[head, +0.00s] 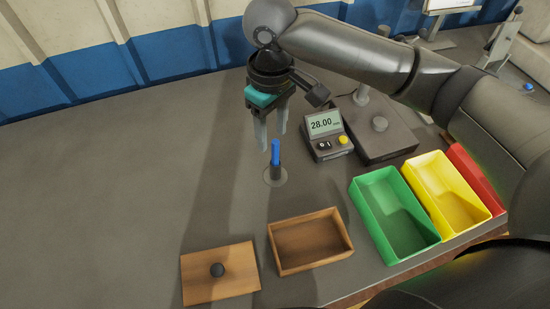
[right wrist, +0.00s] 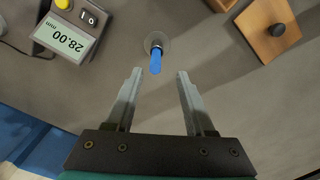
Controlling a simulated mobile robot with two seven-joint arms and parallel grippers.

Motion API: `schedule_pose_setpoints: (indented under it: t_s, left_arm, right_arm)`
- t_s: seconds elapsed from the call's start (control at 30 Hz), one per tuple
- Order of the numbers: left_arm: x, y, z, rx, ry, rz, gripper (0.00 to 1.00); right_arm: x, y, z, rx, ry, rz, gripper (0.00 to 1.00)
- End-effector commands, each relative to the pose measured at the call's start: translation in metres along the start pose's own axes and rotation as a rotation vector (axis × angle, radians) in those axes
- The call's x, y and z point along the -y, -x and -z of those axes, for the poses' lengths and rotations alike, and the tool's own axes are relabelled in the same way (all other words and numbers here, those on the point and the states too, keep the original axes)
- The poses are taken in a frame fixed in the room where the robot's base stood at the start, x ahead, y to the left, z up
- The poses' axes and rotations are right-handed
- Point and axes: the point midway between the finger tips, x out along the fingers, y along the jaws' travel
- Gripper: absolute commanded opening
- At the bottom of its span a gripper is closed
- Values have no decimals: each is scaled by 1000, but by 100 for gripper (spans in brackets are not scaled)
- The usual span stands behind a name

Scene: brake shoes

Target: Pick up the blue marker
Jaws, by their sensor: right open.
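The blue marker (head: 275,153) stands upright on a small round base (head: 275,176) on the grey table. In the right wrist view the marker (right wrist: 156,62) shows just beyond the fingertips, near the middle of the gap between them. My right gripper (head: 270,145) is open, with its fingers pointing down just behind the marker in the head view. It also shows in the right wrist view (right wrist: 158,73), with nothing between its fingers. My left gripper is not in view.
A gauge reading 28.00 (head: 324,132) stands right of the marker. An open wooden box (head: 347,247) and a wooden lid with a dark knob (head: 240,283) lie in front. Green (head: 372,215), yellow (head: 478,218) and red (head: 488,180) bins stand at right. The table's left side is clear.

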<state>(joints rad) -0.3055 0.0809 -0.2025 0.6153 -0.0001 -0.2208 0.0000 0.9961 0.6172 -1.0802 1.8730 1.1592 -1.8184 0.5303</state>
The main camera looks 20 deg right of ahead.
Motion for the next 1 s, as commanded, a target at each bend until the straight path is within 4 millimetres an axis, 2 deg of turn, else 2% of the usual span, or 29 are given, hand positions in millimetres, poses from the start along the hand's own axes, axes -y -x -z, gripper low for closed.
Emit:
schedule_pose_setpoints:
  t_s: [0.03,0.1,0.37,0.7,0.93,1.0]
  left_arm:
    - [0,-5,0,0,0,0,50]
    - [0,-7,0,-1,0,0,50]
    - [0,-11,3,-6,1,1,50]
    - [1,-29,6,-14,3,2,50]
    - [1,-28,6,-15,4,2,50]
    - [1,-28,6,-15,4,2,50]
  right_arm:
    - [0,-12,-1,3,0,1,54]
    - [0,-20,0,2,-1,0,54]
    - [-2,-34,-1,1,-1,-1,54]
    - [-7,-79,-6,0,0,-1,54]
    - [-7,-80,-6,-1,1,-1,54]
    - [-6,-80,-5,-1,1,-1,47]
